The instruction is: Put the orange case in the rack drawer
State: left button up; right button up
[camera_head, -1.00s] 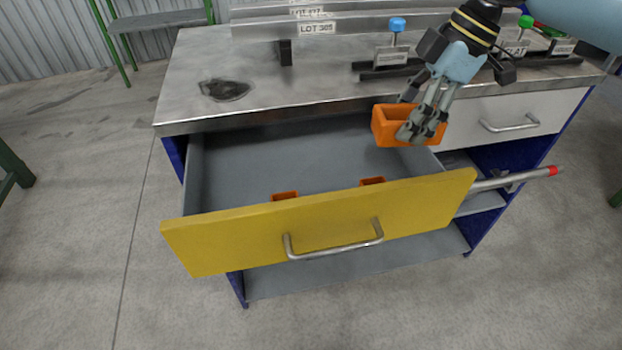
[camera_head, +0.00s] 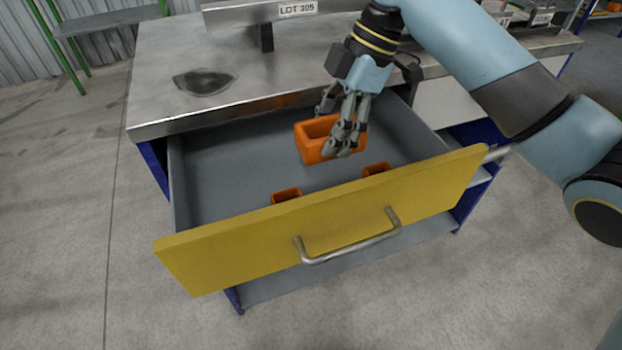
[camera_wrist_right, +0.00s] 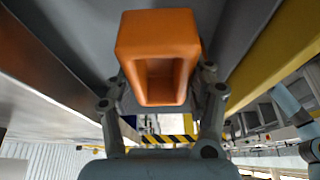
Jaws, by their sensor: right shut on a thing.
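The orange case (camera_head: 313,141) is an open-topped box held by my right gripper (camera_head: 342,140) over the open drawer. In the right wrist view the case (camera_wrist_right: 158,50) sits between the two fingers of the right gripper (camera_wrist_right: 160,95). The rack drawer (camera_head: 235,160) is pulled out, with a grey inside and a yellow front (camera_head: 330,215). I cannot tell exactly how high the case is above the drawer floor. My left gripper is not in view.
Two small orange boxes (camera_head: 286,195) and (camera_head: 377,168) are in the drawer near its front. The workbench top (camera_head: 160,85) has a dark stain and a metal rail with a LOT 305 label. The drawer's left and back areas are clear.

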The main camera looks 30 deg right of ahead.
notch_tip(320, 180, down, 5)
jog(key=shift+b, duration=0.35)
notch_tip(320, 180, down, 4)
jog(key=shift+f+b, duration=0.25)
jog(key=shift+b, duration=0.15)
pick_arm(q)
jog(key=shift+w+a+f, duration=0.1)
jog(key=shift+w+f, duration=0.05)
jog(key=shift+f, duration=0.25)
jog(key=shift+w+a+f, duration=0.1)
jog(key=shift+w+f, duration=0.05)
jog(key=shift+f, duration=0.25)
pick_arm(e)
jog(key=o, duration=1.2)
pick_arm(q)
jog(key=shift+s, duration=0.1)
pick_arm(e)
jog(key=shift+o, duration=0.2)
jog(key=p+v, duration=0.2)
jog(key=v, duration=1)
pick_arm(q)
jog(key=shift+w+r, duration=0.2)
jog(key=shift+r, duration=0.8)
